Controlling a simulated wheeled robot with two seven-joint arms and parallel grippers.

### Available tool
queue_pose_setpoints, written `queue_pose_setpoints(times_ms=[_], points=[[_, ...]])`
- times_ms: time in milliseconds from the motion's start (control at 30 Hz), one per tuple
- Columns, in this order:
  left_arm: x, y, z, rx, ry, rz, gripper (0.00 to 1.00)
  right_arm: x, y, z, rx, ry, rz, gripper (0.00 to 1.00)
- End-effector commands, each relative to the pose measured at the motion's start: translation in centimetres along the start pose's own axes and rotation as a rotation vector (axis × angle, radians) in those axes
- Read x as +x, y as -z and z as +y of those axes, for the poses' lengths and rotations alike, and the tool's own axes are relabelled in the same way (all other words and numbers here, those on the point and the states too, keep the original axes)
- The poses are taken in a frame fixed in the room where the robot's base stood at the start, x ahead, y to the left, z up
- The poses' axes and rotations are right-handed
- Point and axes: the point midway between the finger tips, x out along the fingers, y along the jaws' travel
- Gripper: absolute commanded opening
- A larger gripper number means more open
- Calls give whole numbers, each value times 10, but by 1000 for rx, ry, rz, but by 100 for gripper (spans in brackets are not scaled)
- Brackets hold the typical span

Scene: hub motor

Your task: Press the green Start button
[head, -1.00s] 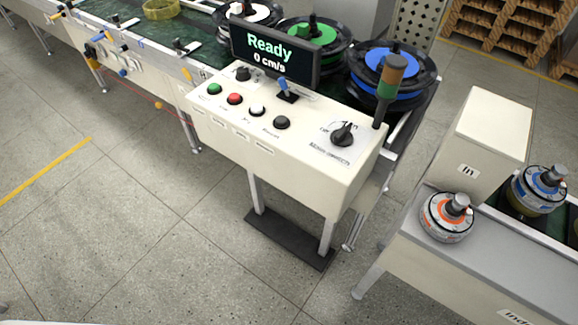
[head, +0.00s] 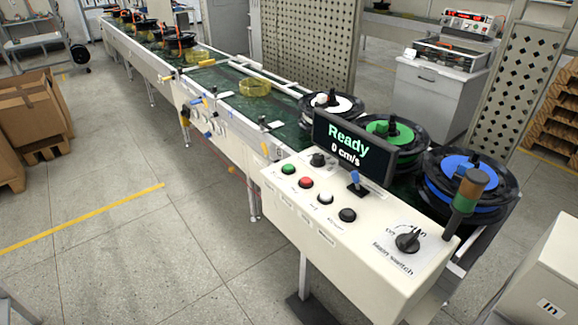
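The green button (head: 289,169) is at the left end of a row on the sloped top of a white control box (head: 330,240). To its right are a red button (head: 306,182), a white button (head: 325,198) and a black button (head: 347,215). The small labels under the buttons are too blurred to read. A display (head: 350,147) behind them reads "Ready" and "0 cm/s". A black rotary main switch (head: 407,239) sits at the box's right end. Neither of my grippers is in view.
A conveyor (head: 215,90) runs from the box to the far left, with a yellow ring (head: 255,87) on it. Reels with white, green (head: 392,133) and blue (head: 462,173) centres stand behind the display. A signal light (head: 469,187) rises at the right.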

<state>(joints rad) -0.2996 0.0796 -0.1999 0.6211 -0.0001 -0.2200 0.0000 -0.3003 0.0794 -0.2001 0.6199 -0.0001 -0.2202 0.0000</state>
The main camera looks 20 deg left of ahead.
Motion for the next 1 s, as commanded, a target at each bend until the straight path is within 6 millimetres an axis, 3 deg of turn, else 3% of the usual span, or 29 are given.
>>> queue_pose_setpoints(times_ms=[33, 233, 1000], points=[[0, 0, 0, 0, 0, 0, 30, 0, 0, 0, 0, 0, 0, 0], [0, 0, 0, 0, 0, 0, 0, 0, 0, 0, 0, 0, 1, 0], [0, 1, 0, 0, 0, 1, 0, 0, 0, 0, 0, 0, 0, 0]])
